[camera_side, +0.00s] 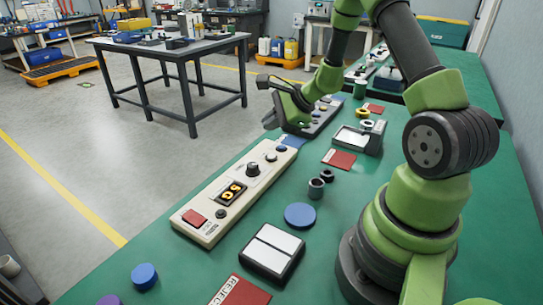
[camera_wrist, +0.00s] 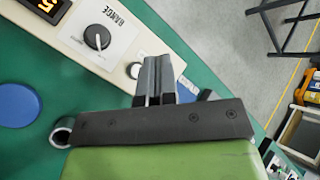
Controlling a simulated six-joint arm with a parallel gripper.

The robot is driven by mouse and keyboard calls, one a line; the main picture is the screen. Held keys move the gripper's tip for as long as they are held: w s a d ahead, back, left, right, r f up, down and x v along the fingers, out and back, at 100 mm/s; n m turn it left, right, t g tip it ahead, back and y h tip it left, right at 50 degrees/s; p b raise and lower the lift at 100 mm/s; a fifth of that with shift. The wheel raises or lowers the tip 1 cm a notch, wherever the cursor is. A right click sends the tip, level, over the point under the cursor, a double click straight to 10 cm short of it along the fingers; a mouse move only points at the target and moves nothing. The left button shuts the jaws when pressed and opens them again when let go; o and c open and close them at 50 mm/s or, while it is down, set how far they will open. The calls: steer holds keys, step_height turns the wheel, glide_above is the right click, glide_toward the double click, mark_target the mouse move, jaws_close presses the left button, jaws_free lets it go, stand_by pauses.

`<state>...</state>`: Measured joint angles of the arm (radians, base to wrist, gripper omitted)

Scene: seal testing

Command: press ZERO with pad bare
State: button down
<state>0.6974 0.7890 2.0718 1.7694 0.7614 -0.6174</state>
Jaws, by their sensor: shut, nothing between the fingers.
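A long cream control panel (camera_side: 213,190) lies on the green bench. It has a red button (camera_side: 194,217) at its near end, an orange-lit display (camera_side: 231,193), a black RANGE knob (camera_side: 253,169) and a small round control (camera_side: 271,157). The knob (camera_wrist: 97,37) and the small control (camera_wrist: 133,70) also show in the wrist view. I cannot read a ZERO label. A plate with two white panels (camera_side: 271,249) in a dark frame lies bare nearby; I cannot tell whether it is the pad. My gripper (camera_side: 270,121) is shut and empty, above the panel's far end; its fingers (camera_wrist: 155,75) show beside the small control.
A blue disc (camera_side: 300,215), small dark rings (camera_side: 316,188) and red labelled cards (camera_side: 339,159) lie on the green bench. A grey device with a white top (camera_side: 352,137) stands farther back. The bench's left edge runs close beside the panel.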

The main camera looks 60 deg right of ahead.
mark_target(272, 157)
steer(key=shift+f, duration=3.05)
steer(key=shift+f, duration=0.1)
steer(key=shift+f, duration=0.3)
steer(key=shift+f, duration=0.35)
stand_by(0.4)
steer(key=shift+r, duration=0.8)
steer(key=shift+r, duration=2.5)
